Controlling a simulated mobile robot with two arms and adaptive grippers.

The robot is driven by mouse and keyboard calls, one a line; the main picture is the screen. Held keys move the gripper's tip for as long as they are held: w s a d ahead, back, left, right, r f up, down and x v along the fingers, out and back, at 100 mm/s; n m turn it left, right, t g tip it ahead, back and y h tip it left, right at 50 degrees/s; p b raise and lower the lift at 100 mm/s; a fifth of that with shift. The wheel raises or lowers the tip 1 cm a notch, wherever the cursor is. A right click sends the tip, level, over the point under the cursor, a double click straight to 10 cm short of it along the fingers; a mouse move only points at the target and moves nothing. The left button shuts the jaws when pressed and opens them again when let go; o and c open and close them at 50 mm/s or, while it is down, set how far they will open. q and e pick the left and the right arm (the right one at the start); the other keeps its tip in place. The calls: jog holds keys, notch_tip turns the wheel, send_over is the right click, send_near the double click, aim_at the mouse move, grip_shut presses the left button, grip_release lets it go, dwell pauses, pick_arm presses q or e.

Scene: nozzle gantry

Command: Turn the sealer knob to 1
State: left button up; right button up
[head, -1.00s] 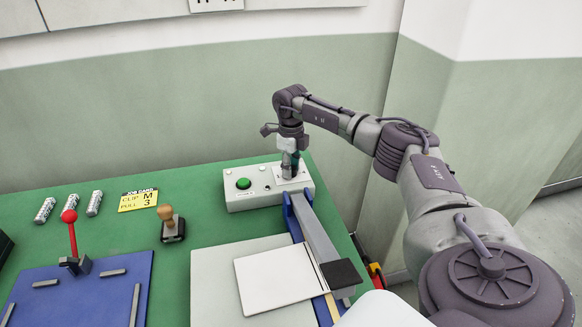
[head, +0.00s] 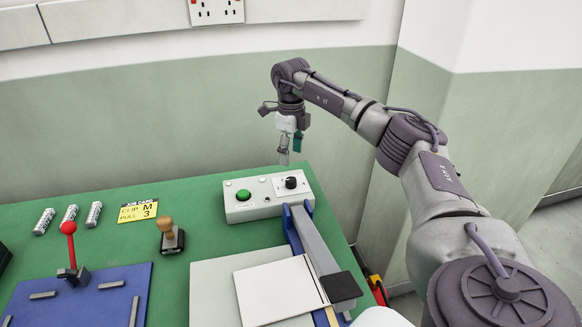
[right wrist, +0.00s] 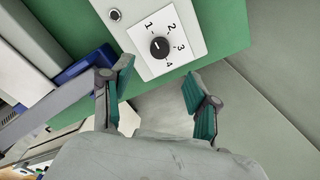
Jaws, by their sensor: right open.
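The sealer knob (head: 291,183) is a small black round knob on a white plate at the right end of the pale control box (head: 262,208). In the right wrist view the knob (right wrist: 159,48) has the numbers 1 to 4 around it. A short light mark shows on it, too small for me to tell surely which number it points to. My right gripper (head: 291,157) is open and empty, above and behind the box, apart from the knob. Its fingers (right wrist: 158,100) are spread, with the knob beyond them. My left gripper is not in view.
A green button (head: 244,195) is on the same box. The sealer's grey arm (head: 318,245) with a black end stands in front. A stamp (head: 171,236), a yellow job card (head: 138,211), several silver cylinders (head: 69,214) and a red-knobbed lever (head: 69,229) are left on the green table.

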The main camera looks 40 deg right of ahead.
notch_tip(320, 180, up, 2)
jog(key=shift+r, duration=0.25)
dwell(0.5)
